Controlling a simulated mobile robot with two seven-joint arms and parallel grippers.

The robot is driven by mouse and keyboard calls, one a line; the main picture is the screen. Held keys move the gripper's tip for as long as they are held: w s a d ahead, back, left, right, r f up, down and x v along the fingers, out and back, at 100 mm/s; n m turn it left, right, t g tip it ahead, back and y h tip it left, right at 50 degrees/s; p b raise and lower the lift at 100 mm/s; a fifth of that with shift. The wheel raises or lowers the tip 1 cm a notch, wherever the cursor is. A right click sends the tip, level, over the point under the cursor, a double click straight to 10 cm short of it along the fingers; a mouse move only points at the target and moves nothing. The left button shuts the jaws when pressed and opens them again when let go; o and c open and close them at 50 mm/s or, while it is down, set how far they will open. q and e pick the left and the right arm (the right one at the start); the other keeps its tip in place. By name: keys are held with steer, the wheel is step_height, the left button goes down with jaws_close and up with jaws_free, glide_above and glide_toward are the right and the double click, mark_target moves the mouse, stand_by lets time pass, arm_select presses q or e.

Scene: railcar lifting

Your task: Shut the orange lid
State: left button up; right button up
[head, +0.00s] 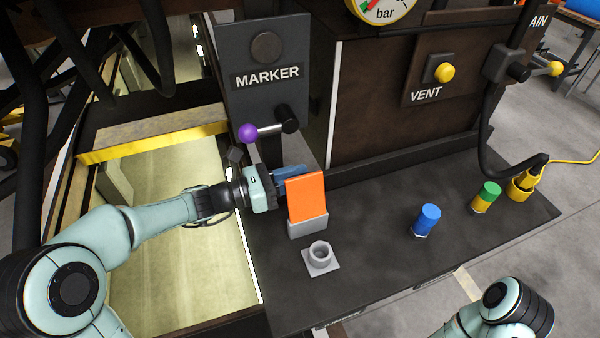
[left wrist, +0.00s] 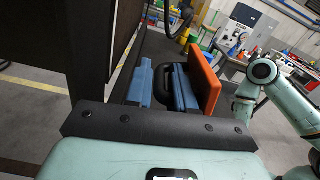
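The orange lid (head: 306,197) stands upright at a grey box (head: 308,227) on the dark bench top. It shows edge-on at the right of the left wrist view (left wrist: 206,82). My left gripper (head: 290,172) is just behind the lid, its blue fingers partly hidden by it. In the left wrist view its fingers (left wrist: 162,88) are apart, with a dark curved bar seen between them. The lid is outside the fingers, close beside the right one; I cannot tell whether they touch. My right gripper is out of view; only part of that arm shows.
A grey round socket (head: 320,256) stands in front of the box. A blue cylinder (head: 427,220) and a green-and-yellow cylinder (head: 486,197) stand to the right. A purple-knobbed lever (head: 248,133) sticks out above my left gripper. The bench between socket and blue cylinder is clear.

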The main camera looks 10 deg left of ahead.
arm_select(q)
steer(key=shift+w+d, duration=0.25)
steer(key=shift+d, duration=0.1)
jaws_close()
